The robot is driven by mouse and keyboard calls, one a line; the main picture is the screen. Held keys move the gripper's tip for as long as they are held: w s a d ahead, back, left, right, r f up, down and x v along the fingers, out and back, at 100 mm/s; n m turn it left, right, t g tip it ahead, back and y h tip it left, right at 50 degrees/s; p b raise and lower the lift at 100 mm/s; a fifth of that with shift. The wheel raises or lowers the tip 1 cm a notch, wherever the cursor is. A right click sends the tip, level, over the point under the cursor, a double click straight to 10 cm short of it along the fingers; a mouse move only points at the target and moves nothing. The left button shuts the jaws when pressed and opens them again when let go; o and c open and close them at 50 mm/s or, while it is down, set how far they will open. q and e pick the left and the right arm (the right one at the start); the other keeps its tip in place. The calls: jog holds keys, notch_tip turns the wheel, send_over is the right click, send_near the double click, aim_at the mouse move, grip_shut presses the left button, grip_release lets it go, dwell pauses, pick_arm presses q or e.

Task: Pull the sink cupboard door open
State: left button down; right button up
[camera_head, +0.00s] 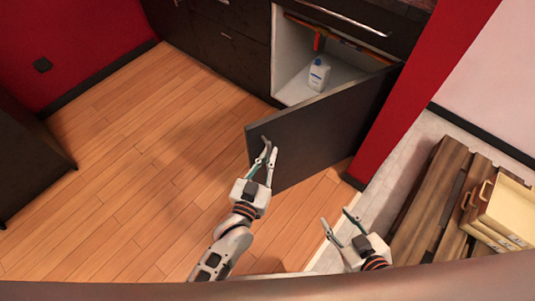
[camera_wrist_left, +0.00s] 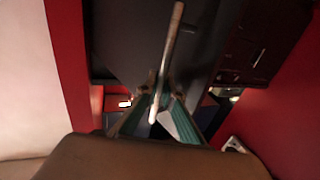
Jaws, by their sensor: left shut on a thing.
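The dark sink cupboard door (camera_head: 325,125) stands swung well out from the cupboard (camera_head: 293,75), whose white inside is exposed. My left gripper (camera_head: 268,149) is at the door's free edge, on its outer side. In the left wrist view, the pale bar handle (camera_wrist_left: 173,45) runs along the dark door (camera_wrist_left: 130,45) and in between the fingers of my left gripper (camera_wrist_left: 157,103), which are shut on it.
A white bottle (camera_head: 319,74) and a red item (camera_head: 319,40) are inside the cupboard. A red wall end (camera_head: 410,95) stands right of the door. A wooden pallet (camera_head: 430,205) with pale boxes (camera_head: 507,210) is at the right. The wooden floor (camera_head: 130,180) at left is clear.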

pick_arm(q)
jog(key=shift+a+f, duration=0.1)
jog(key=c, duration=2.2)
grip_release()
jog(key=shift+v, duration=3.75)
